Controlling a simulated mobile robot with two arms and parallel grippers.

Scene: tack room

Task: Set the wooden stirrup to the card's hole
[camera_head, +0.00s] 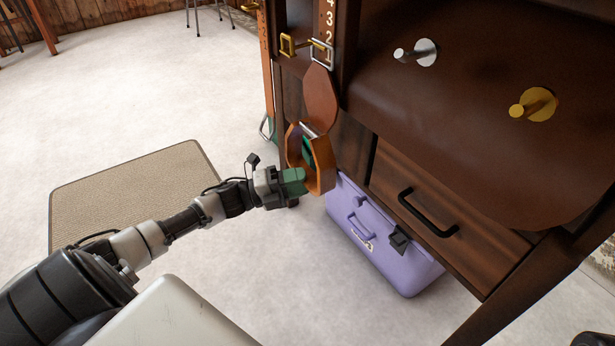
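The wooden stirrup (325,165) is an orange-brown loop hanging below a brown leather flap (320,98) at the left end of the dark wooden stand. My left gripper (300,168) is at the stirrup's left side. One green fingertip shows in front of it, and more green shows inside the loop. Whether the fingers press on the wood is unclear. No card is recognisable. My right gripper is not seen.
A gold buckle (287,45) sits left of the silver one. A purple box (385,245) is on the floor below the drawer (450,215). A beige mat (130,190) lies at left.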

